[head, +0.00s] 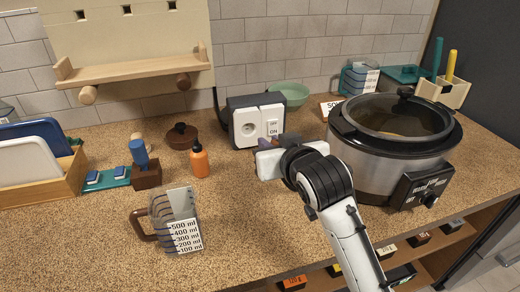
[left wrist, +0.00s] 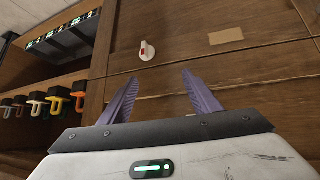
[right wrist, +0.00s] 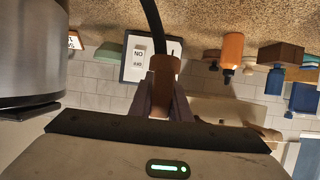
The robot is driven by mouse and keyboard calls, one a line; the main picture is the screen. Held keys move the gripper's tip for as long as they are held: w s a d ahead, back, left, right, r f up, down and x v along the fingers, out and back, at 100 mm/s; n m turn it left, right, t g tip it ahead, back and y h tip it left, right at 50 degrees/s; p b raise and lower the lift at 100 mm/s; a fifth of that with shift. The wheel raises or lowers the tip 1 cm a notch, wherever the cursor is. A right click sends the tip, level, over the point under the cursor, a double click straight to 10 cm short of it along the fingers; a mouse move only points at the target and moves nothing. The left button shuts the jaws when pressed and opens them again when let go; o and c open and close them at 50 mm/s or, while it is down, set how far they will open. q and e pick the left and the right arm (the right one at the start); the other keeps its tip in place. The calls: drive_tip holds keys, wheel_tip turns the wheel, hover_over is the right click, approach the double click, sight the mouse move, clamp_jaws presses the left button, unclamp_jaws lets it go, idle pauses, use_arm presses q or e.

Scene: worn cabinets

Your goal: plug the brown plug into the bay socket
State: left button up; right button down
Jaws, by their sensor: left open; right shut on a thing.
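The bay socket (head: 247,128) is a round socket in the white face of a dark box on the counter against the tiled wall, with an ON switch beside it. My right gripper (head: 268,143) is just in front of the box. In the right wrist view it is shut on the brown plug (right wrist: 165,68), whose black cable runs upward. The plug overlaps the socket box (right wrist: 133,67) there and covers the socket hole; I cannot tell whether they touch. My left gripper (left wrist: 158,82) is open and empty, facing wooden cabinet fronts; it is outside the head view.
A slow cooker (head: 390,150) stands close on the right. An orange bottle (head: 199,160), a brown lidded pot (head: 181,136) and a measuring jug (head: 177,220) stand to the left. A green bowl (head: 290,93) is behind. The counter front between jug and arm is clear.

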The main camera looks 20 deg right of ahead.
sight(270, 187)
wheel_tip(270, 187, down, 10)
drive_tip(key=shift+r, duration=0.25)
idle(0.3)
drive_tip(key=shift+f, duration=0.2)
drive_tip(key=c, duration=1.7)
unclamp_jaws()
drive_tip(key=shift+o, duration=0.2)
